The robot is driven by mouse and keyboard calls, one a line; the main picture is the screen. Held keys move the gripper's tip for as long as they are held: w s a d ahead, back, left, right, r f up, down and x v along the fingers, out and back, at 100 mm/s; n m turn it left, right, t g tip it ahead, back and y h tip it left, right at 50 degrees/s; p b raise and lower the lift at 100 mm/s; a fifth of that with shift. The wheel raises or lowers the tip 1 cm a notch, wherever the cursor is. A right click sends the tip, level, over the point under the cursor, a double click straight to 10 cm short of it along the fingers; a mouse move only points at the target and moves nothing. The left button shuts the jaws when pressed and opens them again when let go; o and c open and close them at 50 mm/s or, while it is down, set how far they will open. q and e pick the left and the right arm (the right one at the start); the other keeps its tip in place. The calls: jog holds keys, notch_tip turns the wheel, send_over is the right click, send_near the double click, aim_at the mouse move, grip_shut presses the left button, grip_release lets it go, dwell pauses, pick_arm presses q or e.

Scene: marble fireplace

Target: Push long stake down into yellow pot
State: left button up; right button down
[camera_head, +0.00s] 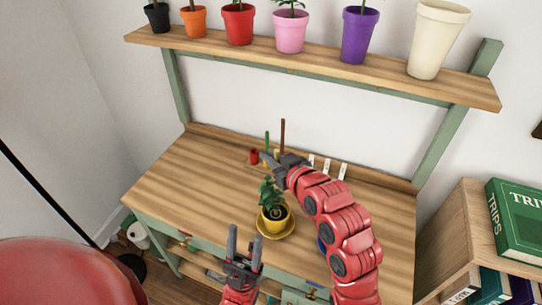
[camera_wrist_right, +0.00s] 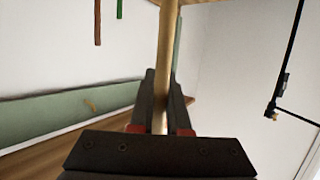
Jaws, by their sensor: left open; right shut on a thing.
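The yellow pot (camera_head: 272,224) holds a green leafy plant (camera_head: 270,197) and stands on a yellow saucer (camera_head: 289,231) on the wooden bench. My right gripper (camera_head: 270,158) is behind and above the pot, near the back of the bench. The right wrist view shows it shut on a pale wooden stake (camera_wrist_right: 168,45). The stake's end is hidden between the fingers. In the head view I cannot clearly make out the held stake. My left gripper (camera_head: 245,240) is open and empty, in front of the pot and to its left.
A brown stick (camera_head: 282,133) and a green stick (camera_head: 267,141) stand near a small red item (camera_head: 254,157) at the back. A shelf (camera_head: 300,62) with several pots spans above. The bench (camera_head: 190,180) is clear at left. Books (camera_head: 518,222) are at right.

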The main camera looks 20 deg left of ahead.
jog(key=shift+f+b, duration=0.4)
jog(key=shift+f, duration=0.35)
jog(key=shift+f+b, duration=0.45)
jog(key=shift+b, duration=0.15)
jog(key=c, duration=0.8)
grip_release()
jog(key=shift+r, duration=0.1)
